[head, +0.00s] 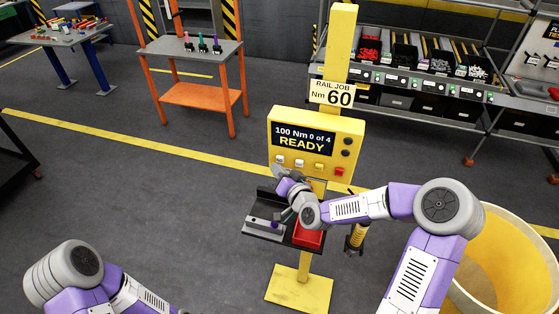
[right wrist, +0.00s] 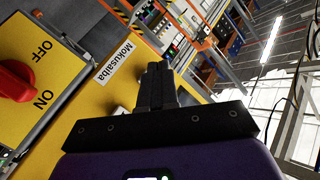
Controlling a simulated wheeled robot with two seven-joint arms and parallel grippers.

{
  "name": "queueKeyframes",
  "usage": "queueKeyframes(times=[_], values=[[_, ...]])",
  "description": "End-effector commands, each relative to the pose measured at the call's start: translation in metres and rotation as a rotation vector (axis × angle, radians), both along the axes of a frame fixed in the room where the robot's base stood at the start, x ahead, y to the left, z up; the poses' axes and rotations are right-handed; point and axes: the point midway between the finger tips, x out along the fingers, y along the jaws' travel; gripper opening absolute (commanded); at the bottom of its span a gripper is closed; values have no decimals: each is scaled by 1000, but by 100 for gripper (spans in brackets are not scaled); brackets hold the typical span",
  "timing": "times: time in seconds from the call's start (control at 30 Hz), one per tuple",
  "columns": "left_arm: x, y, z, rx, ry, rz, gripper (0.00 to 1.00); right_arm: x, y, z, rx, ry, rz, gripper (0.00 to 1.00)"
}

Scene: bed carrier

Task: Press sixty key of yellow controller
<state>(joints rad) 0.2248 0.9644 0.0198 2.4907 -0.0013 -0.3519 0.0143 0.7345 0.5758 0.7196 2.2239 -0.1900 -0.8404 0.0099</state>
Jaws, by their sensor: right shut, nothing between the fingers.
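The yellow controller (head: 358,130) stands on a yellow post in the head view. Its screen (head: 302,138) reads "100 Nm 0 of 4 READY". A row of small keys (head: 299,163) runs below the screen, with pale, yellow and red ones. Their labels are too small to read, so I cannot tell which is sixty. My right gripper (head: 279,173) is just below the left end of this row; contact cannot be told. In the right wrist view the right gripper (right wrist: 156,82) is shut and empty, before a yellow panel labelled "Mokusaiba" (right wrist: 115,62). My left gripper is out of view.
A sign (head: 332,94) above the controller reads "RAIL JOB Nm 60". A dark tray (head: 262,229) and red bin (head: 308,237) sit below my right gripper. A large yellow tub (head: 515,240) stands at right. A red OFF/ON knob (right wrist: 15,80) shows in the wrist view.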

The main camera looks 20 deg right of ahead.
Motion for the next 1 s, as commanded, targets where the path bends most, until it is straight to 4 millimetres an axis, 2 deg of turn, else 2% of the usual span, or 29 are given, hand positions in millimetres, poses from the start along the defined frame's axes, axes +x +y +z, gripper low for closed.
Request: queueKeyframes(times=[1.0], values=[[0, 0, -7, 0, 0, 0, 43, 9, -6, 0, 0, 0, 0, 0]])
